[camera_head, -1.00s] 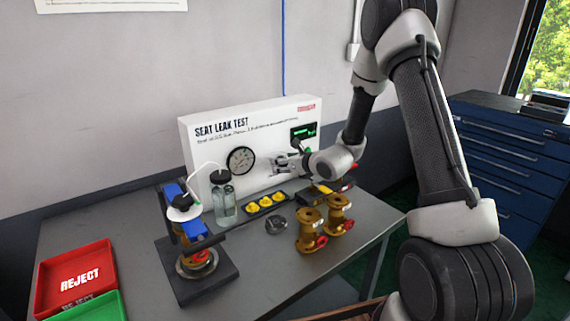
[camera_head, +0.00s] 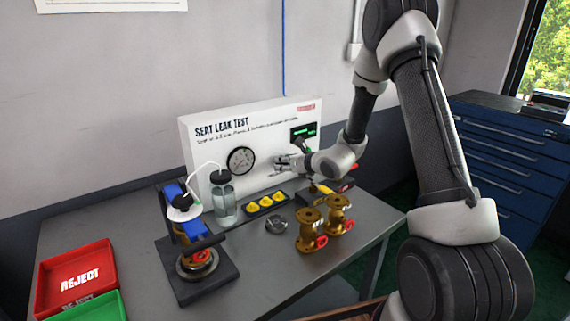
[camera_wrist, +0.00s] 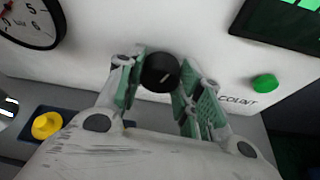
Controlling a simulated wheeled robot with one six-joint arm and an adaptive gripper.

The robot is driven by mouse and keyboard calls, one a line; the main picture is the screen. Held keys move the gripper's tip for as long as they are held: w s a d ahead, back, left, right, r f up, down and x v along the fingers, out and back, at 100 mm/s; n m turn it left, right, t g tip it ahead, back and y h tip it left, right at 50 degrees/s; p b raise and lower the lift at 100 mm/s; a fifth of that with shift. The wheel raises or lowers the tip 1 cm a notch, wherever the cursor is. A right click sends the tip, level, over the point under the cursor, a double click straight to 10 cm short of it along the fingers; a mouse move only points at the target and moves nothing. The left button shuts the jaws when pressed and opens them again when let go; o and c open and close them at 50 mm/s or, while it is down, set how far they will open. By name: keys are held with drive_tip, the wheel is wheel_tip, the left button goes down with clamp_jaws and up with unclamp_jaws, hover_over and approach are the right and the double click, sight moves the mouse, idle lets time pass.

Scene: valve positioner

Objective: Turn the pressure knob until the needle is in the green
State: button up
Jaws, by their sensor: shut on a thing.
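The black round pressure knob (camera_wrist: 160,72) is on the white test panel (camera_head: 205,145). It sits between the two green-padded fingers of my gripper (camera_wrist: 157,82), which are shut on it. A pale mark shows on the knob's face. In the head view my gripper (camera_head: 284,164) is at the panel, right of the gauge, and it hides the knob. The round gauge (camera_head: 241,160) has a white dial and a dark rim. In the wrist view only part of the gauge (camera_wrist: 30,18) shows, at the top left. The needle's reading and any green band are too small or cut off to tell.
A green button (camera_wrist: 264,84) and a lit display (camera_head: 303,132) are near the knob. A bottle (camera_head: 223,198), yellow parts in a black tray (camera_head: 250,212), brass valves (camera_head: 311,230) and a clamp stand (camera_head: 195,275) stand below. A red reject tray (camera_head: 75,278) is at left.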

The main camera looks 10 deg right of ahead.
drive_tip(key=m+y, duration=0.1)
drive_tip(key=m, duration=0.1)
drive_tip(key=m+y, duration=0.2)
drive_tip(key=m, duration=0.1)
drive_tip(key=m+y, duration=0.2)
drive_tip(key=shift+d+f+m, duration=0.2)
drive_tip(key=shift+d+m, duration=0.05)
drive_tip(key=shift+m, duration=0.15)
idle(0.5)
drive_tip(key=o, duration=1)
drive_tip(key=shift+o, duration=0.2)
drive_tip(key=v, duration=1.1)
drive_tip(key=shift+s+d+r, duration=0.2)
drive_tip(key=shift+d+r, duration=0.05)
drive_tip(key=shift+d, duration=0.1)
